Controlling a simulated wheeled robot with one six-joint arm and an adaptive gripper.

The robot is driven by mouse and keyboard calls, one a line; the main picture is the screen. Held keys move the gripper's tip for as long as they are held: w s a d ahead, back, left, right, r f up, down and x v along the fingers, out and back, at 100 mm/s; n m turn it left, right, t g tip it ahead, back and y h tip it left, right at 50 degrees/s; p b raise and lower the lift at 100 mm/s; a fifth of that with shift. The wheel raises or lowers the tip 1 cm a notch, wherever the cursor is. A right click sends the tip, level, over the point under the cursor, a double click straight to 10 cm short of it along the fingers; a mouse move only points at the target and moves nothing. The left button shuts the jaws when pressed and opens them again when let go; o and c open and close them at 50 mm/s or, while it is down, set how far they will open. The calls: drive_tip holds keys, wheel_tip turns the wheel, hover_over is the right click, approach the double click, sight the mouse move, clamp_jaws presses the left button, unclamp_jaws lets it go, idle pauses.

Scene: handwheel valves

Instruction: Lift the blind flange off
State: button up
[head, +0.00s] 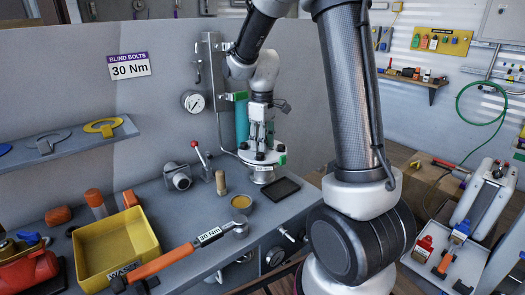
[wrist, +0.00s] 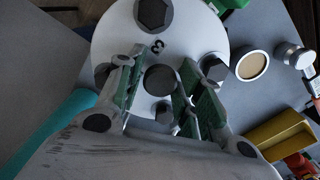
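The blind flange (head: 262,157) is a pale round disc with dark bolt heads, low on the vertical pipework at the back of the bench. In the wrist view the flange (wrist: 205,35) fills the upper middle, with a "3" mark and a dark round knob (wrist: 160,80) at its centre. My gripper (head: 260,128) is directly above the flange, pointing down. In the wrist view my gripper (wrist: 163,75) has its green-padded fingers apart, one on each side of the knob. Small gaps seem to show beside it; contact is unclear. The flange's underside is hidden.
A black mat (head: 284,188) lies right of the flange. A teal cylinder (head: 242,122) and a gauge (head: 193,102) stand close by. A red-knobbed lever (head: 202,158) stands to the left.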

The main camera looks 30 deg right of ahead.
clamp_jaws()
drive_tip(key=shift+r, duration=0.1)
wheel_tip(320, 180, up, 10)
drive_tip(key=shift+f, duration=0.1)
idle(0.4)
